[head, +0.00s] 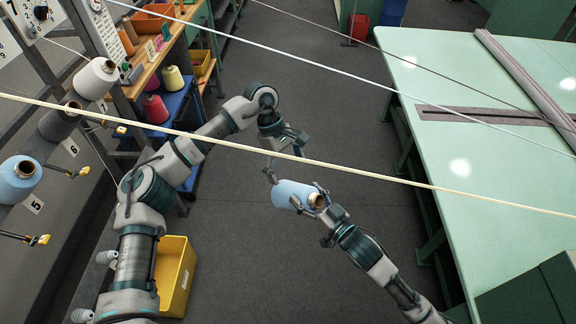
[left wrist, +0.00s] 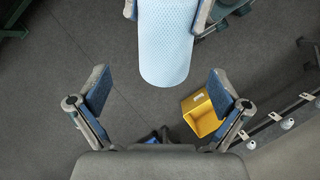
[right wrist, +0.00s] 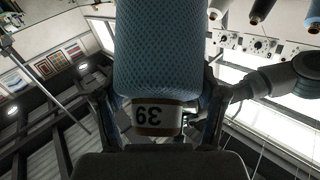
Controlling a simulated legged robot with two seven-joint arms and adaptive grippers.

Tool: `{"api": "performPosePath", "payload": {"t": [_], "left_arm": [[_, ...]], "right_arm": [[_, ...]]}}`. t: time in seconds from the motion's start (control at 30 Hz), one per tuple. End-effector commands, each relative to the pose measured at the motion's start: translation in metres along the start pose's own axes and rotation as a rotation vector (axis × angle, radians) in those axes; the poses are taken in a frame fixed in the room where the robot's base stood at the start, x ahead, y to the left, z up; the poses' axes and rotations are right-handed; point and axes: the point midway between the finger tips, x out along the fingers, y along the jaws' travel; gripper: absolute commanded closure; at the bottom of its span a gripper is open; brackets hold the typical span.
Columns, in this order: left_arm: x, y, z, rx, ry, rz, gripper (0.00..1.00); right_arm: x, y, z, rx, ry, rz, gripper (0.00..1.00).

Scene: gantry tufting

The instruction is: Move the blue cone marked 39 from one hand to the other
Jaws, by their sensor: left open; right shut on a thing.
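The blue cone marked 39 (head: 291,194) is held in the air over the aisle in the head view. My right gripper (head: 318,197) is shut on it near its brown core end. In the right wrist view the cone (right wrist: 157,60) fills the middle, with the label 39 upside down near the palm. My left gripper (head: 285,160) is open and empty, above and left of the cone in the head view. In the left wrist view the cone (left wrist: 166,45) lies ahead, beyond the open fingers of my left gripper (left wrist: 158,95), apart from them.
A pale green table (head: 470,130) stands on the right. A rack with a white cone (head: 95,78) and another blue cone (head: 18,178) is at the left. A yellow bin (head: 175,275) sits on the floor. Threads cross the head view. The floor between is clear.

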Motion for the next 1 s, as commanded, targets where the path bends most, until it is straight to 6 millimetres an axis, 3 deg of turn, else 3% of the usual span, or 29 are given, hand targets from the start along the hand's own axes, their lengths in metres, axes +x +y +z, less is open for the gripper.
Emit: {"api": "performPosePath", "payload": {"t": [0.6, 1.0], "left_arm": [[0.104, -0.001, 0.001, 0.000, -0.004, -0.001, 0.00], [0.116, 0.000, 0.001, 0.000, -0.004, 0.001, 0.00]], "right_arm": [[0.000, -0.001, -0.001, 0.000, 0.002, -0.001, 0.90], [0.000, -0.001, -0.001, 0.000, 0.003, -0.001, 0.90]]}}
